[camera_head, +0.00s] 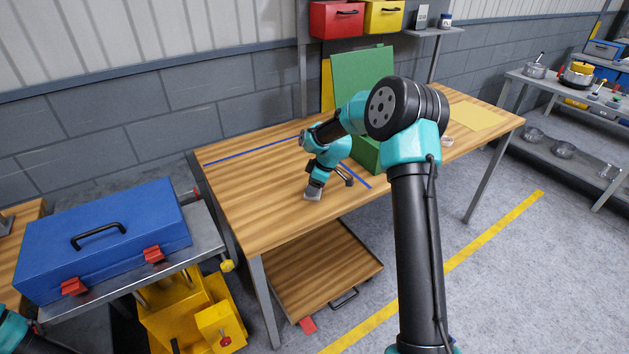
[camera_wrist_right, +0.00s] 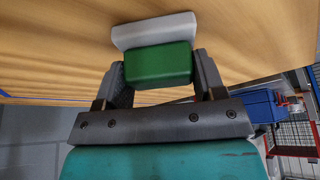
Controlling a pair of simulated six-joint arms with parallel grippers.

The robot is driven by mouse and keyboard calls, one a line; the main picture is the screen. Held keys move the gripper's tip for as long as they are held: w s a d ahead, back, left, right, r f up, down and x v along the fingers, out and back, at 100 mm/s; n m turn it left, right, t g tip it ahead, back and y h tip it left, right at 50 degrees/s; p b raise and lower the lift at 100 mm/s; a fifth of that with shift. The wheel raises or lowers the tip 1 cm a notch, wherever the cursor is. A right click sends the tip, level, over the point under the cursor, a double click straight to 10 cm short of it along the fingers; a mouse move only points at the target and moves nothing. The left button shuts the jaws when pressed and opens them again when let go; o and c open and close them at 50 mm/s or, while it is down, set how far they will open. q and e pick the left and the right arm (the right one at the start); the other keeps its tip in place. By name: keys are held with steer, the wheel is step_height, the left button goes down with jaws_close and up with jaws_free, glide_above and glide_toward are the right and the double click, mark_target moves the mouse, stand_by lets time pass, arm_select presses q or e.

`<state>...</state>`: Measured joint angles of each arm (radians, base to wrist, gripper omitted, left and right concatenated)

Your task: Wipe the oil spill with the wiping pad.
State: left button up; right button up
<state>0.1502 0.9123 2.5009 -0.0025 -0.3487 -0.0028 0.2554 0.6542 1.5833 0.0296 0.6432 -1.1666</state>
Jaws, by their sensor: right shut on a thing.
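My right gripper (camera_head: 316,188) is over the front middle of the wooden table (camera_head: 245,190). In the right wrist view, its two fingers (camera_wrist_right: 160,72) are shut on the green block (camera_wrist_right: 162,66) of the wiping pad, whose pale grey pad part (camera_wrist_right: 155,30) faces the wooden surface. The pad (camera_head: 312,196) also shows small below the gripper in the head view. It is at or very close to the tabletop; I cannot tell if it touches. I make out no oil spill in either view. My left gripper is not in view.
Blue lines (camera_head: 250,152) mark the tabletop. A yellow sheet (camera_head: 478,116) lies at the right. A blue toolbox (camera_head: 105,235) sits left. The table's left part is clear.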

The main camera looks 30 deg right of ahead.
steer(key=shift+s+a, duration=0.1)
steer(key=shift+s, duration=0.75)
steer(key=shift+r, duration=4.05)
